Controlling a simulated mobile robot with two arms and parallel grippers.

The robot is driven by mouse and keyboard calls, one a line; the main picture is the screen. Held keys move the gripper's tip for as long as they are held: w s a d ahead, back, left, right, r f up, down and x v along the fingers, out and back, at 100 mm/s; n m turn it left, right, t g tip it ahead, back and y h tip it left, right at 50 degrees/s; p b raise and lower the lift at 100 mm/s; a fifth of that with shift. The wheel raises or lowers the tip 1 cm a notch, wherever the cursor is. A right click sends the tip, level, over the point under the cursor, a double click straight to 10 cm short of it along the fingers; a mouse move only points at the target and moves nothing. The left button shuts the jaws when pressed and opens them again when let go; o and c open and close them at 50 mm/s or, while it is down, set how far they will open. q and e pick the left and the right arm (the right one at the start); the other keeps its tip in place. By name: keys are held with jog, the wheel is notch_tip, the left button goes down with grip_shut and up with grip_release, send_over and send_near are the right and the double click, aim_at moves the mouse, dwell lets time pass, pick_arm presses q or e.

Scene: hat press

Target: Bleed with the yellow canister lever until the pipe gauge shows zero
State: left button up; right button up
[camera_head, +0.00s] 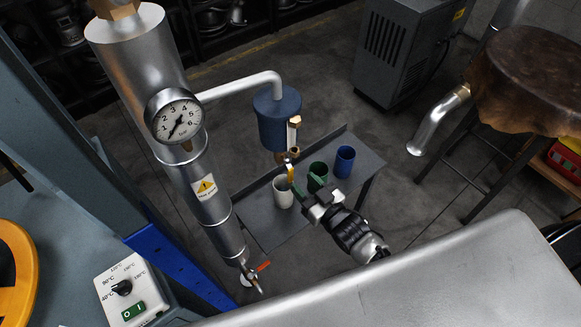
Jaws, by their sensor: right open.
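The blue canister (278,120) hangs at the end of a white pipe, with a brass fitting below it. Its yellow lever (291,174) points down under the fitting. My right gripper (297,190) is open beside the lever's lower end; I cannot tell whether it touches it. The round pipe gauge (175,116) sits on the thick silver pipe (150,70). Its dark needle points to the lower left, near the low end of the scale; the exact reading is too small to tell. My left gripper is not in view.
A white mug (283,191), a green mug (317,173) and a blue mug (345,160) stand on a grey bench (258,218) under the canister. A red lever (258,267) is at the silver pipe's lower end. A leather-topped stand (525,75) is at right.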

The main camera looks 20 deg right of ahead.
aim_at(292, 171)
jog(key=x, duration=0.6)
jog(key=shift+w+p, duration=0.15)
jog(key=shift+p, duration=0.2)
jog(key=shift+c, duration=0.3)
grip_shut()
